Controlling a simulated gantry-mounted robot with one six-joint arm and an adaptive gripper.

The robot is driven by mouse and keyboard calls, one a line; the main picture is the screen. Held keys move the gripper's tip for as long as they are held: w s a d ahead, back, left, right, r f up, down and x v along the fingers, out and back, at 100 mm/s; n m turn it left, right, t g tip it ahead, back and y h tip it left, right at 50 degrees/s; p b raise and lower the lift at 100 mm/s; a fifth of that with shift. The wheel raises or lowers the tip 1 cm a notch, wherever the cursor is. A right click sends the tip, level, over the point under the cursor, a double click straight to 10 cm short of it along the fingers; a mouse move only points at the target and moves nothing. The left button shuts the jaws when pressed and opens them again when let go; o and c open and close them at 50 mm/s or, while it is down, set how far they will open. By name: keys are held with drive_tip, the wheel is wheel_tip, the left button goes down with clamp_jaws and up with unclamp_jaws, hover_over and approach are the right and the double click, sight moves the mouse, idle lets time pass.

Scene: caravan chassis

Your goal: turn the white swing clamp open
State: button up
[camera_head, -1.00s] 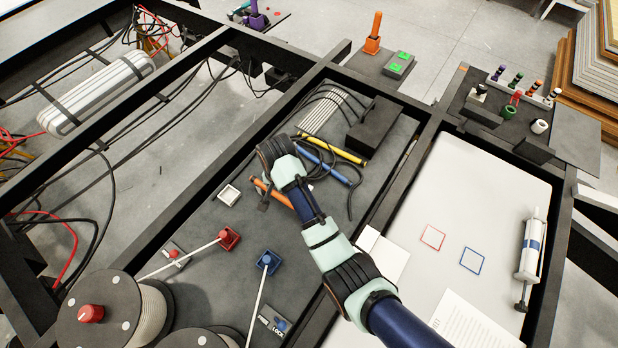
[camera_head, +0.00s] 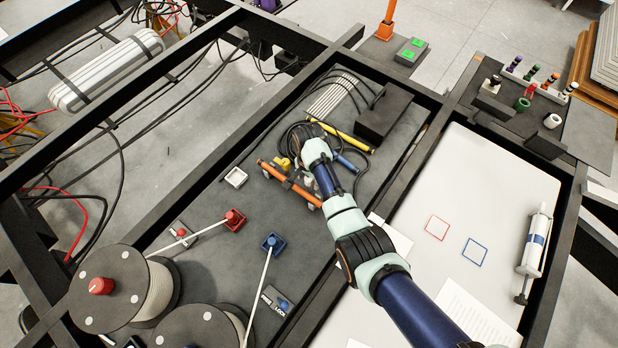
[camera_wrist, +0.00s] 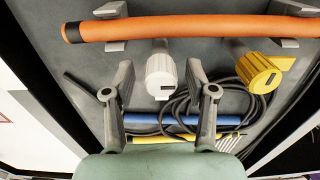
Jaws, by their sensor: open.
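The white swing clamp (camera_wrist: 161,76) shows in the wrist view as a short white knob with a dark slot, just below the orange tube (camera_wrist: 205,27). My gripper (camera_wrist: 160,72) is open, one finger on each side of the white clamp, with gaps between. I cannot tell whether the fingers are level with it in depth. A yellow clamp (camera_wrist: 262,72) sits to its right by the same tube. In the head view, the orange tube (camera_head: 273,171) and the yellow clamp (camera_head: 282,163) show beside my wrist; the white clamp is not clearly made out there.
Blue (camera_wrist: 190,121) and yellow (camera_wrist: 150,140) tubes and looped black cables (camera_wrist: 222,98) lie close by my fingers. A black box (camera_head: 383,115) stands beyond. Red (camera_head: 234,219) and blue (camera_head: 272,243) levers stand nearer, beside a small white square holder (camera_head: 236,177).

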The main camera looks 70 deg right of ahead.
clamp_jaws()
drive_tip(key=shift+r+n, duration=0.1)
drive_tip(key=shift+n, duration=0.3)
drive_tip(key=n+p, duration=0.2)
drive_tip(key=n, duration=0.1)
drive_tip(key=shift+n, duration=0.4)
drive_tip(key=n+p, duration=0.1)
drive_tip(key=n, duration=0.3)
drive_tip(key=n+p, duration=0.1)
drive_tip(key=n, duration=0.8)
drive_tip(key=shift+p, duration=0.3)
drive_tip(key=shift+n, duration=0.3)
